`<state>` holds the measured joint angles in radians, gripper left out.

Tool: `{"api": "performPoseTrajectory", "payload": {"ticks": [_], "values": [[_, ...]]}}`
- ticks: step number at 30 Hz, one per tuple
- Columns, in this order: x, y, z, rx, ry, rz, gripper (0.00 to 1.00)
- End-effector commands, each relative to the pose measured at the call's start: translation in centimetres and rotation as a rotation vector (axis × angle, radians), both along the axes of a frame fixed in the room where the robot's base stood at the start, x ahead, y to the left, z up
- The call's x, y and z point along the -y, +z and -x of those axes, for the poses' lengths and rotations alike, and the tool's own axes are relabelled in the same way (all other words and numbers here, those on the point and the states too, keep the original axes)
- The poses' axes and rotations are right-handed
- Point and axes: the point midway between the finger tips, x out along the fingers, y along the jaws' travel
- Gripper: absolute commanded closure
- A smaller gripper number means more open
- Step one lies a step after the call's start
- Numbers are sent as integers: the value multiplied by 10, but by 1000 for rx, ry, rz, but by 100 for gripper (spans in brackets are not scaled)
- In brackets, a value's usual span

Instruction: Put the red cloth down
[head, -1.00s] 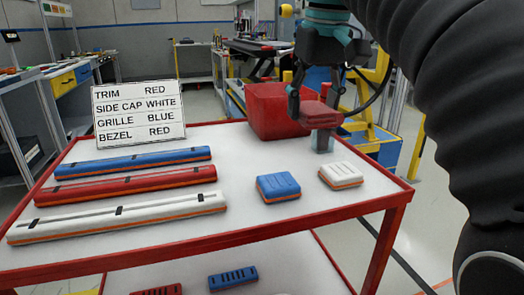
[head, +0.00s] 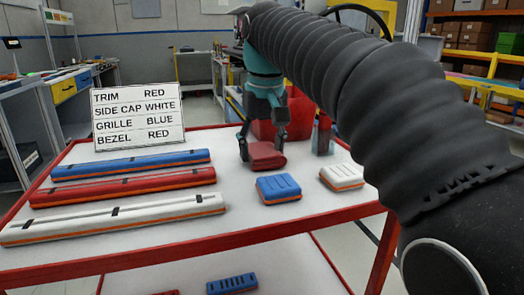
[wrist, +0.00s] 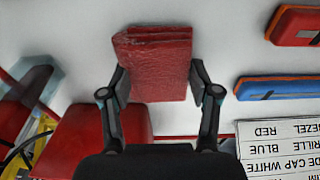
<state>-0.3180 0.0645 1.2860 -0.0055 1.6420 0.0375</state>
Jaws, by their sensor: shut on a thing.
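The folded red cloth (head: 266,157) is in my gripper (head: 262,150), low over the white tabletop of the cart, behind the blue side cap. I cannot tell whether its underside touches the surface. In the wrist view the cloth (wrist: 155,65) sits between the two fingers of my gripper (wrist: 158,85), which press on its left and right sides. The white tabletop (wrist: 215,40) shows around it.
A red bin (head: 297,115) stands behind the cloth, partly hidden by my arm. A clear bottle (head: 323,138) stands to its right. A blue cap (head: 279,188) and white cap (head: 342,177) lie in front. Long trim bars (head: 122,186) and a sign (head: 138,116) are left.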

Motion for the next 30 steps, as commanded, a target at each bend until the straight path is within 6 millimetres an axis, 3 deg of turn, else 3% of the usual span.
{"api": "performPoseTrajectory", "payload": {"ticks": [12, 13, 15, 16, 26, 30], "values": [[0, -5, 0, 2, 0, -1, 66], [0, -4, 0, 2, 0, -1, 34], [0, -4, 0, 2, 0, -1, 16], [0, -4, 0, 2, 0, -1, 13], [0, -3, 0, 2, 0, -1, 13], [0, 9, 1, 2, 0, -1, 13]]}}
